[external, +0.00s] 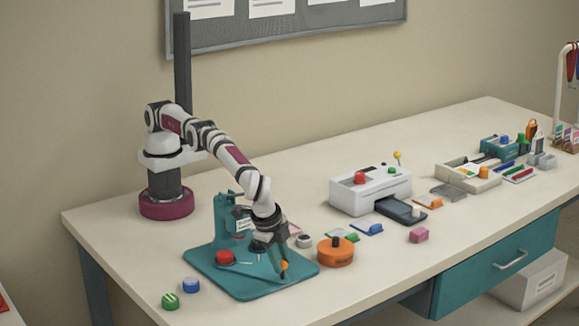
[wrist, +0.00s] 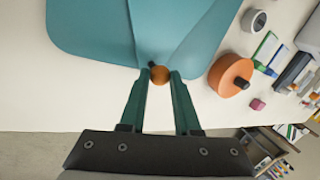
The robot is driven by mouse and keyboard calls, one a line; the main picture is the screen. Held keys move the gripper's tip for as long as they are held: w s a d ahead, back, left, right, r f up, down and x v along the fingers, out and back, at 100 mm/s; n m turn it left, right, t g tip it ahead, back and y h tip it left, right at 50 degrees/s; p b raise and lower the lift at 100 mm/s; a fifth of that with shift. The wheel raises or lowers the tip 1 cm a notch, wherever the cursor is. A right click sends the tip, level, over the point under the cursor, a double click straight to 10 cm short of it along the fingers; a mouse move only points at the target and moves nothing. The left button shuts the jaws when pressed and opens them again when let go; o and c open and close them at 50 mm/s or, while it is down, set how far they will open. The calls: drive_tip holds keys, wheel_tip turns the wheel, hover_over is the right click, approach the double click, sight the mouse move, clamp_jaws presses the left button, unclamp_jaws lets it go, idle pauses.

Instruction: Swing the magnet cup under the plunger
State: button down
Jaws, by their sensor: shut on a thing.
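A teal press (external: 226,222) stands on a teal base plate (external: 205,262) at the front left of the bench. The base also fills the top of the wrist view (wrist: 85,30). A red round piece (external: 225,257) sits on the left of the plate. A dark round part (external: 258,246), perhaps the plunger, is partly hidden by my arm. I cannot tell which part is the magnet cup. My gripper (external: 281,267) is shut on a small orange ball knob (wrist: 159,75) over the plate's front right edge.
An orange round tub (external: 335,252) with a dark knob stands just right of the plate. Green (external: 170,301) and blue (external: 190,285) round pieces lie at its front left. A white laminator (external: 368,190), badges and a pink block (external: 418,235) are farther right.

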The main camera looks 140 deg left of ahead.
drive_tip(key=c, duration=0.6)
unclamp_jaws()
wheel_tip(320, 180, up, 5)
drive_tip(key=shift+f, duration=0.2)
drive_tip(key=s+d+r, duration=0.2)
drive_tip(key=d, duration=0.1)
drive_tip(key=s+d+r, duration=0.2)
drive_tip(key=d, duration=0.1)
drive_tip(key=s+d+r, duration=0.1)
drive_tip(key=d+r, duration=0.1)
drive_tip(key=d, duration=0.2)
drive_tip(key=shift+s+r, duration=0.25)
drive_tip(key=shift+s, duration=0.15)
drive_tip(key=shift+c, duration=0.3)
